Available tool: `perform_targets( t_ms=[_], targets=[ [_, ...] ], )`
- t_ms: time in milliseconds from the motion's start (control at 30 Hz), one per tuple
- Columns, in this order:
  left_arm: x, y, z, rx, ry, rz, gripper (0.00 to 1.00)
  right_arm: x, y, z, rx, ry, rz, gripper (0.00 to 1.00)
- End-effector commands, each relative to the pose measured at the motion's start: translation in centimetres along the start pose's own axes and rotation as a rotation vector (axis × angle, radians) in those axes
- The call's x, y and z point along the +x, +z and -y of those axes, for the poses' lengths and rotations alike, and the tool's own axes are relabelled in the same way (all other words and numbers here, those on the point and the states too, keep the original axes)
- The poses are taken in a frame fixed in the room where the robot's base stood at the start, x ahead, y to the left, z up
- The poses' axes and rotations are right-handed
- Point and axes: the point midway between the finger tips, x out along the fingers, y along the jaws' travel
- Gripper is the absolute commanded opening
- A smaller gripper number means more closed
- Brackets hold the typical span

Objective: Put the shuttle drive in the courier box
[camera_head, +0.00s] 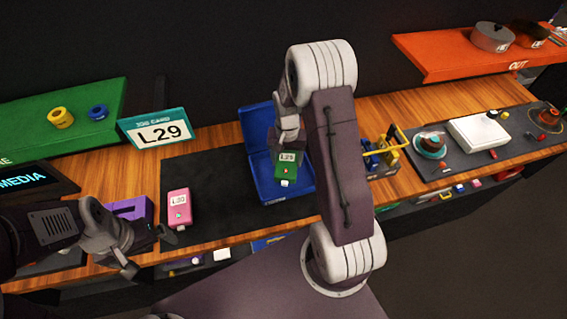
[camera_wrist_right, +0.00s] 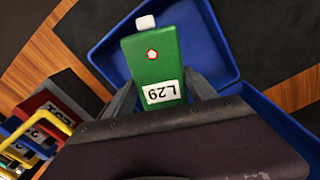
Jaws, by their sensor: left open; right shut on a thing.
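The shuttle drive is a green block labelled L29 (camera_head: 286,172) with a white plug end and a red dot. My right gripper (camera_head: 287,150) is shut on its labelled end. The drive is over the blue courier box (camera_head: 303,191), whose lid stands open at the back. In the right wrist view the green drive (camera_wrist_right: 150,58) sits between my two fingers, with the blue box (camera_wrist_right: 215,40) behind it. I cannot tell whether the drive touches the box floor. My left gripper (camera_head: 128,248) is open and empty, near the counter's front left.
A pink drive labelled L30 (camera_head: 179,208) lies on the dark mat left of the box, beside a purple block (camera_head: 130,208). A job card reading L29 (camera_head: 157,130) stands behind. A caddy with yellow handles (camera_head: 385,155) is right of the box. The mat between is clear.

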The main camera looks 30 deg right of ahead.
Motion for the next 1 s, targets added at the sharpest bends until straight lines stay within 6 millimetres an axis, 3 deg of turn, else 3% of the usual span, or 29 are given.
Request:
perform_targets(
  t_ms=[300,533,900,933,1000],
  targets=[
    [-0.5,0.0,0.0,0.0,0.0,0.0,1.0,1.3,-1.1,1.2,0.0,0.0,0.001,0.03],
    [-1.4,-0.1,0.0,0.0,0.0,0.0,1.0,4.7,-1.0,1.1,0.0,0.001,0.002,0.03],
    [-0.9,-0.1,0.0,0.0,0.0,0.0,1.0,5.4,-1.1,1.2,0.0,0.0,-0.001,0.03],
    [-1.0,-0.1,0.0,0.0,0.0,0.0,1.0,5.3,-1.1,1.2,-0.001,0.0,-0.001,0.71],
    [-1.0,-0.1,0.0,0.0,0.0,0.0,1.0,5.2,-1.1,1.2,-0.001,0.0,-0.001,0.87]
  ],
)
